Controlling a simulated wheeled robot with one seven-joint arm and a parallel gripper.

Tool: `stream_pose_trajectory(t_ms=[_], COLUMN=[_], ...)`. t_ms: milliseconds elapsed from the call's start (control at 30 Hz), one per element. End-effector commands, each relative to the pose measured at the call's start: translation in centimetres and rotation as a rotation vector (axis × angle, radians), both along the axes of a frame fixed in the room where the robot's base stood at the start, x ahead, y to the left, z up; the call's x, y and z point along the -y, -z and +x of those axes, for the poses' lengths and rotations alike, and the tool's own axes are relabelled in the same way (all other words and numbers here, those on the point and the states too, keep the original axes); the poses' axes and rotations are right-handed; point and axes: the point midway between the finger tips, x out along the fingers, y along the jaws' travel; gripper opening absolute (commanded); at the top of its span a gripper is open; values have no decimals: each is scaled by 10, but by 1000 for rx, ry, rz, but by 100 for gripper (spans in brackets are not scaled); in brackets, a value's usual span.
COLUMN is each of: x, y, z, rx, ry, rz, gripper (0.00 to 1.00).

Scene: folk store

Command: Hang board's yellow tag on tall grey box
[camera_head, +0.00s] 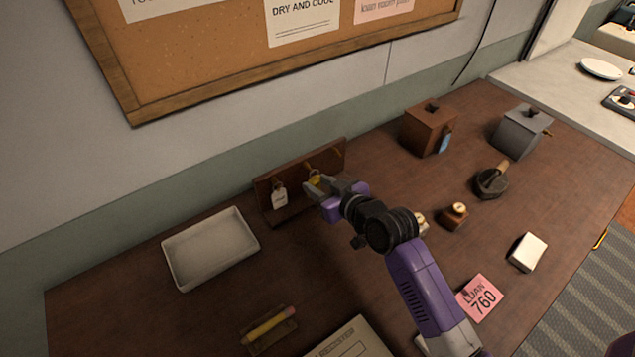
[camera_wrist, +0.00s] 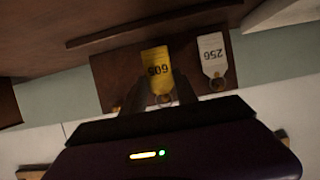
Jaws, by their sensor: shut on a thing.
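The yellow tag (camera_head: 315,181) is at the wooden hook board (camera_head: 266,187), at its middle hook. In the wrist view the yellow tag (camera_wrist: 157,65) shows numbered and upside down, with its ring between my fingers. My gripper (camera_head: 318,187) is shut on it, close in front of the board; its fingers also show in the wrist view (camera_wrist: 160,92). I cannot tell whether the ring is still on the hook.
A white tag (camera_head: 279,197) hangs left of the yellow one. A brown box (camera_head: 428,128) with a blue tag stands between board and grey box. A dark mortar (camera_head: 491,183), a small brown block (camera_head: 453,216) and a white block (camera_head: 527,252) lie right. A white tray (camera_head: 211,250) is left.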

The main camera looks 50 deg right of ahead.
Motion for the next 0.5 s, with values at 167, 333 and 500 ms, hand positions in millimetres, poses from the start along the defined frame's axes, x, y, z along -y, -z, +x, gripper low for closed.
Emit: stream_pose_trajectory(t_ms=[167, 333, 500], x=[0, -1, -4], y=[0, -1, -6], z=[0, -3, -15], rx=[0, -1, -1], ry=[0, 0, 0], rz=[0, 0, -1], gripper=[0, 0, 0])
